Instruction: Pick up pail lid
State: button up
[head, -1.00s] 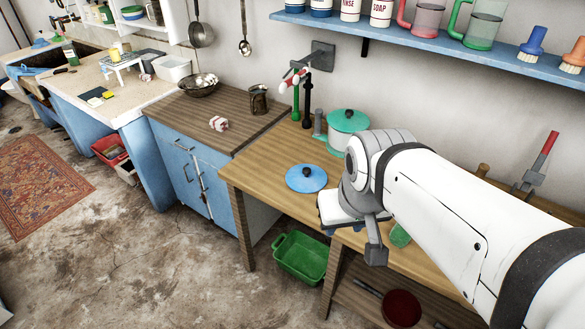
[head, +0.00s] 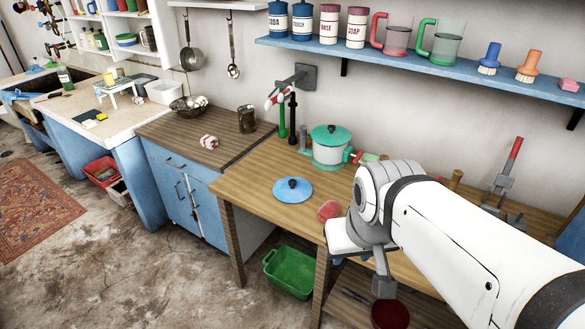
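A round blue lid (head: 305,191) with a dark knob lies flat on the wooden bench (head: 262,172), near its left end, and looks like the pail lid. My gripper (head: 362,272) is right of the lid and nearer the camera, at the end of my white arm. It is apart from the lid in the picture. My wrist covers part of the gripper, and its opening does not show clearly. I see nothing held in it.
A teal-lidded pot (head: 330,150) stands behind the lid. A pink-red item (head: 328,210) lies between lid and wrist. A green tub (head: 290,272) is below. The bench left of the lid is clear.

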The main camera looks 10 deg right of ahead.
aim_at(291, 189)
jog(key=z, duration=0.05)
jog(key=i, duration=0.8)
jog(key=z, duration=2.85)
jog(key=k, duration=0.75)
jog(key=z, duration=0.25)
